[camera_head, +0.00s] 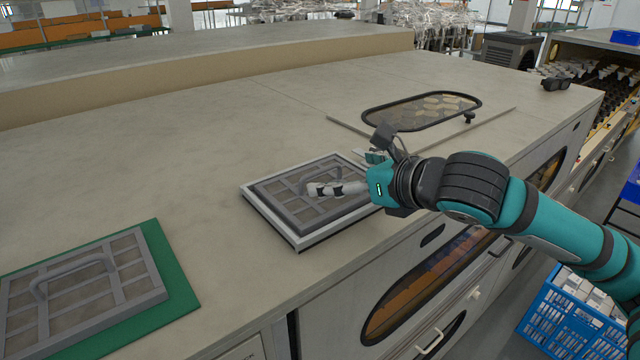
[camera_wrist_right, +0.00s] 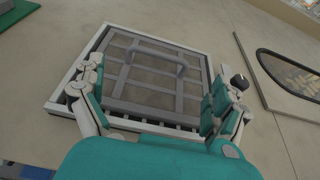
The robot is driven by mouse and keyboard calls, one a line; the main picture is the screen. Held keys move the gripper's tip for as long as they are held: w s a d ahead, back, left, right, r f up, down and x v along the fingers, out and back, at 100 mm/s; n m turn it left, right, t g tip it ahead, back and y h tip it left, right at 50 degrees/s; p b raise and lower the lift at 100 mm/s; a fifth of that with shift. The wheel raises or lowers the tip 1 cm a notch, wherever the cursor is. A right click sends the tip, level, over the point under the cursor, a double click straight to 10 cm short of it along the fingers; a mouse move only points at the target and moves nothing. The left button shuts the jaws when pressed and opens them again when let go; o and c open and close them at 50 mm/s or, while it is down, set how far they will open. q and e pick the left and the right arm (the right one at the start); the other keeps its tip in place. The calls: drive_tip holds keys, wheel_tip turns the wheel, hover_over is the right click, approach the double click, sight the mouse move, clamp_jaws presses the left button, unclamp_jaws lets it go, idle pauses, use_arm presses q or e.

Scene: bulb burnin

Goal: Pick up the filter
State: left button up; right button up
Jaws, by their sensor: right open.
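A grey grid filter (camera_head: 283,203) with a raised handle sits in a white frame (camera_head: 297,243) on the machine top, in the middle of the head view. The right wrist view shows this filter (camera_wrist_right: 152,92) and its handle between my fingers. My right gripper (camera_head: 337,188) is open over the filter's right part, with its fingers spread and nothing held; contact cannot be told. A second grey filter with a handle (camera_head: 75,267) lies on a green mat (camera_head: 178,290) at the lower left. My left gripper is not in view.
A dark-rimmed oval window (camera_head: 420,110) in a flat panel lies behind my right arm, with a black knob (camera_head: 469,117) beside it. A raised ledge (camera_head: 200,65) runs along the back. The top between the two filters is clear. A blue crate (camera_head: 572,318) stands below at right.

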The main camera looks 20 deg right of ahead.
sight(322, 170)
drive_tip(key=shift+x, duration=1.05)
drive_tip(key=shift+w+a+p, duration=0.15)
drive_tip(key=shift+w+p, duration=0.2)
drive_tip(key=p+x, duration=0.1)
drive_tip(key=x, duration=0.2)
drive_tip(key=shift+w+a, duration=0.2)
drive_tip(key=shift+w, duration=0.15)
drive_tip(key=shift+w+a+f, duration=0.1)
drive_tip(key=shift+w+f, duration=0.1)
drive_tip(key=shift+w, duration=0.1)
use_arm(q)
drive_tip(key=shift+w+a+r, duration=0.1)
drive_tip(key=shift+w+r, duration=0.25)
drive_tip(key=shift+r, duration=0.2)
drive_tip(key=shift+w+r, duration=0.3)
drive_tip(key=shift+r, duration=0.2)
use_arm(e)
drive_tip(key=shift+s, duration=0.1)
drive_tip(key=shift+c, duration=0.3)
drive_tip(key=shift+r, duration=0.1)
drive_tip(key=c, duration=0.9)
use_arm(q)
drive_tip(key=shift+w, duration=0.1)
use_arm(e)
drive_tip(key=shift+r, duration=0.15)
